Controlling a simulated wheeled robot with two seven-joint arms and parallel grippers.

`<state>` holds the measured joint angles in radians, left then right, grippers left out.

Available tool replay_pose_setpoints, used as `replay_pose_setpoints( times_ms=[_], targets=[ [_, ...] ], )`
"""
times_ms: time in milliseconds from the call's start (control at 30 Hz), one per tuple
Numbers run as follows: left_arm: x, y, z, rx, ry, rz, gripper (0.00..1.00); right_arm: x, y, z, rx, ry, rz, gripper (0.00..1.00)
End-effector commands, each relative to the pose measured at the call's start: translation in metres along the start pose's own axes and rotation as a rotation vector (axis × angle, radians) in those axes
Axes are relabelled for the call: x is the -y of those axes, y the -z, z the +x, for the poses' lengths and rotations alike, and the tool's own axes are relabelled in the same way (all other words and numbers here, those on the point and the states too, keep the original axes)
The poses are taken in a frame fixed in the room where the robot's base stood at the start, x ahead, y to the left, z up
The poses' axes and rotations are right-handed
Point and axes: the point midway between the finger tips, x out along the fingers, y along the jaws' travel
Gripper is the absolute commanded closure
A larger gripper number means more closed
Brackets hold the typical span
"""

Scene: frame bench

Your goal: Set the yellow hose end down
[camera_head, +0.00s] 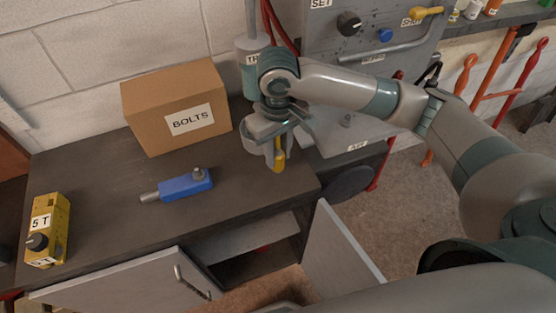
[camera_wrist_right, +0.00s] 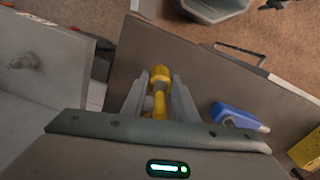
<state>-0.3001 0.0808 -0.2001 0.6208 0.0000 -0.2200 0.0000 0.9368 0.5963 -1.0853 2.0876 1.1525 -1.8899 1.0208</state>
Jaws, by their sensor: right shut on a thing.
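The yellow hose end (camera_head: 279,158) hangs upright in my right gripper (camera_head: 272,146), above the right end of the dark bench top (camera_head: 110,205). In the right wrist view the yellow hose end (camera_wrist_right: 159,85) sits between the two grey fingers of my right gripper (camera_wrist_right: 160,95), which are shut on it. I cannot tell whether its lower tip touches the bench. My left gripper is not in view.
A cardboard box marked BOLTS (camera_head: 160,112) stands at the back of the bench. A blue tool (camera_head: 184,186) lies in front of it. A yellow 5 T block (camera_head: 48,230) is at the far left. A grey cabinet (camera_head: 340,100) stands right. Cabinet doors (camera_head: 342,250) hang open below.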

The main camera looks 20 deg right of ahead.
Motion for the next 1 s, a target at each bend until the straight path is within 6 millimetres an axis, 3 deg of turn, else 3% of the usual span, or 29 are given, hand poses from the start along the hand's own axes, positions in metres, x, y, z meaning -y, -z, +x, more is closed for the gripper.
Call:
replay_pose_setpoints(
  times_ms=[233,533,967,1000],
  targets=[
    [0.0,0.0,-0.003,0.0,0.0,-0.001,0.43,0.0,-0.001,0.005,0.002,0.001,0.002,1.0],
    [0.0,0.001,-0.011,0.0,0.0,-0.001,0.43,0.0,0.0,0.037,0.0,0.0,0.002,1.0],
    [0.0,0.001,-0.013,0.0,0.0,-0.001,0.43,0.0,-0.001,0.042,0.0,0.001,0.0,1.0],
    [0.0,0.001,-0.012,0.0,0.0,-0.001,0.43,0.0,-0.001,0.042,0.0,0.001,0.0,0.64]
  ],
)
